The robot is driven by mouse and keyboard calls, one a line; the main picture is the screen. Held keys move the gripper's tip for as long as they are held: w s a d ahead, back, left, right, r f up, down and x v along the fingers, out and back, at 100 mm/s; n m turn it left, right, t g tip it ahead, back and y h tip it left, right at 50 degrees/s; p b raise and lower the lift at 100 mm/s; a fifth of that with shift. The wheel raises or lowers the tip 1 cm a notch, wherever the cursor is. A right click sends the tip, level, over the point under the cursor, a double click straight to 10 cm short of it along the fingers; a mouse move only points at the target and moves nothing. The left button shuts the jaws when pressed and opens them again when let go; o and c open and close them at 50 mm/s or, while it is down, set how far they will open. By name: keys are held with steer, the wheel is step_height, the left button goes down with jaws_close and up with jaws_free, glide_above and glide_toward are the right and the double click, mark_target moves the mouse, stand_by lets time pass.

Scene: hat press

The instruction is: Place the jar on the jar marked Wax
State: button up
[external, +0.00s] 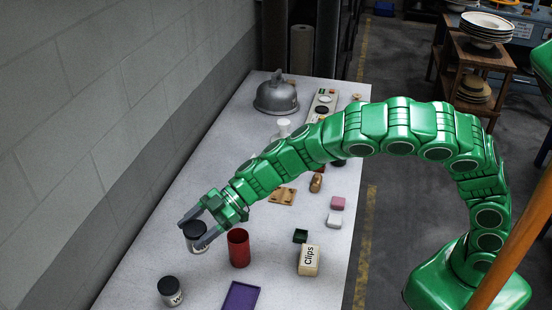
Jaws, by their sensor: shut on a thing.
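My gripper (194,232) is shut on a jar (197,247) with a dark lid, at the left side of the table. The fingers sit on either side of the jar near its lid, and the jar looks upright. I cannot tell whether its base touches the table or hangs above it. A second jar (172,297) with a black lid stands nearer the camera, below the gripper in the picture. Its label shows a "W"; the rest of the word is turned out of sight.
A red cup (239,250) stands just right of the held jar. A purple tray (241,297) lies right of the marked jar. A "Clips" box (308,261), small blocks and a grey domed press (276,97) are farther off. A block wall (100,120) borders the table's left.

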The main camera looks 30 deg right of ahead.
steer(key=s+d+r, duration=0.2)
steer(key=s+r, duration=0.2)
steer(key=s, duration=0.3)
glide_above(168, 285)
steer(key=shift+n+g, duration=0.4)
steer(key=shift+d+f, duration=0.1)
steer(key=shift+f, duration=6.2)
steer(key=o, duration=1.2)
steer(key=shift+f, duration=0.15)
steer(key=shift+c, duration=0.2)
